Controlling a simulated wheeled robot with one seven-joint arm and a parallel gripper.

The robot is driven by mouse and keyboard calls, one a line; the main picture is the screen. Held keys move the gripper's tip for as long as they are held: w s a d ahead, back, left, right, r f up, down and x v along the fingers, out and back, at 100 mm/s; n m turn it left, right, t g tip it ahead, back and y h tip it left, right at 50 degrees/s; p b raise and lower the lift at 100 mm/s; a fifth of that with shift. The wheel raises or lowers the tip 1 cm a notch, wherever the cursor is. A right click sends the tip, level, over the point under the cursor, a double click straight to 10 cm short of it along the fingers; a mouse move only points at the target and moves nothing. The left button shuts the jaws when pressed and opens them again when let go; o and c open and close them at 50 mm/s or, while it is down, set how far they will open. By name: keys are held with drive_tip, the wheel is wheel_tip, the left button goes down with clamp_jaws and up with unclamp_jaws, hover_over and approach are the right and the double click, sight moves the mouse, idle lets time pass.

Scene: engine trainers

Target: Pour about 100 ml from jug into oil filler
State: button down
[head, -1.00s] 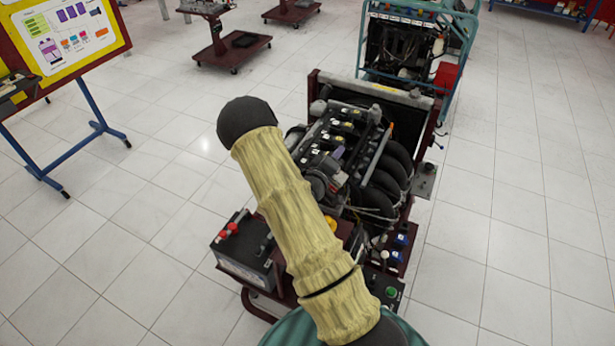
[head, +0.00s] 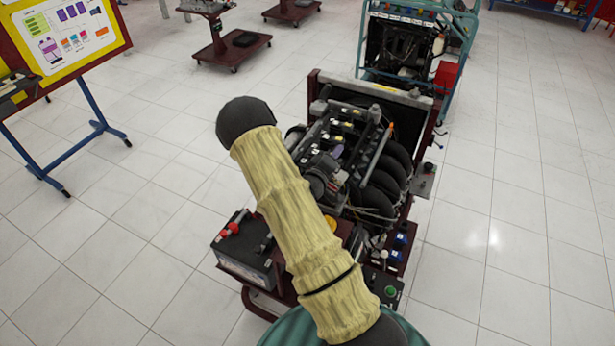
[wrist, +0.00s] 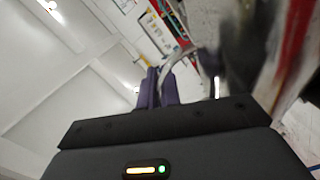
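In the wrist view my gripper (wrist: 160,88) has its two purple fingers close together around a thin, pale, curved handle (wrist: 181,57). The handle joins a large, blurred grey body (wrist: 238,62) at the right, which looks like the jug seen very close. Its spout, contents and tilt cannot be made out. In the head view the engine (head: 345,150) sits on its dark red stand ahead, partly behind my yellow-sleeved arm. I cannot pick out the oil filler on it. My gripper and the jug do not show in the head view.
A black battery (head: 247,248) with red caps sits on the stand's front left. A control box with a green button (head: 390,291) is at the front right. A board on blue legs (head: 85,140) stands left. Another engine frame (head: 405,45) is behind.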

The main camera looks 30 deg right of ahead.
sight(346, 172)
drive_tip(key=shift+w+a+r+n+p, duration=0.2)
drive_tip(key=shift+w+r+n+p, duration=0.2)
drive_tip(key=shift+n+p, duration=0.2)
idle(2.2)
drive_tip(key=f+m+b, duration=0.1)
drive_tip(key=s+d+f+m+b, duration=0.1)
drive_tip(key=b, duration=0.1)
drive_tip(key=shift+s+f, duration=0.1)
drive_tip(key=shift+s, duration=0.2)
drive_tip(key=s+d+m+b, duration=0.1)
drive_tip(key=m+b, duration=0.1)
drive_tip(key=shift+s+b, duration=0.15)
drive_tip(key=shift+b, duration=0.25)
drive_tip(key=shift+s+m, duration=0.15)
drive_tip(key=shift+m, duration=0.25)
drive_tip(key=shift+r, duration=0.3)
drive_tip(key=shift+f, duration=0.1)
drive_tip(key=shift+s+d+f+m+b, duration=0.3)
drive_tip(key=shift+m+b, duration=0.4)
drive_tip(key=shift+b, duration=0.45)
drive_tip(key=shift+s+r, duration=0.1)
drive_tip(key=shift+s, duration=0.05)
